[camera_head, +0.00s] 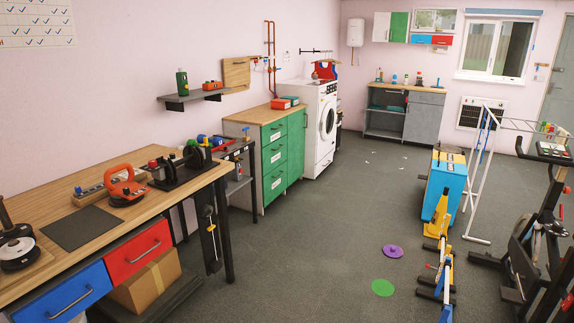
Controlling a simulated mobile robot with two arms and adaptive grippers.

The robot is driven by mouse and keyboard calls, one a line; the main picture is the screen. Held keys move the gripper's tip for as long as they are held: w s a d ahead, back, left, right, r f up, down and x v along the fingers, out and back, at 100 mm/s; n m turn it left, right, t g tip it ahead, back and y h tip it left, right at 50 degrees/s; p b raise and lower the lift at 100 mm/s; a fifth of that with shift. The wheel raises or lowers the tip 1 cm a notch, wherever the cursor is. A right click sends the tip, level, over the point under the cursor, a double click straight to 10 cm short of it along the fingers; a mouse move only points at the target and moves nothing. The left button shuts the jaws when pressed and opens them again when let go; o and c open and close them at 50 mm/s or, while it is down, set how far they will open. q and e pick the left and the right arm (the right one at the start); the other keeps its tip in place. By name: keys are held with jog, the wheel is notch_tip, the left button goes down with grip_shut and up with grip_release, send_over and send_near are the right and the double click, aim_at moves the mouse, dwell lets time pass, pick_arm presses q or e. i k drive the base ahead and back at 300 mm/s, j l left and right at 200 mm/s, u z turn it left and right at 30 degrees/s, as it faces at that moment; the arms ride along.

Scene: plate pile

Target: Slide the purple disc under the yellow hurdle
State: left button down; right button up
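The purple disc (392,252) lies flat on the dark grey floor, right of centre, with a small raised middle. Just to its right stands a close row of low hurdles with yellow and blue parts. A yellow hurdle part (441,215) rises at the far end of the row, and more yellow shows nearer. The hurdles overlap, so I cannot tell exactly where each one ends. The disc lies apart from them, on their left side. Neither of my grippers is in view.
A green disc (383,288) lies nearer on the floor. A blue box (443,184) stands behind the hurdles, with a white drying rack (482,170) and exercise bike (530,240) to the right. A wooden workbench (170,205) fills the left. The middle floor is mostly clear.

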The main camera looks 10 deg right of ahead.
aim_at(392, 251)
jog(key=i+z, duration=0.15)
jog(key=i, duration=0.5)
jog(key=i+z, duration=0.15)
jog(key=i, duration=0.5)
jog(key=i+j+z, duration=0.1)
jog(key=i, duration=0.55)
jog(key=i+j+z, duration=0.15)
jog(key=i, duration=0.5)
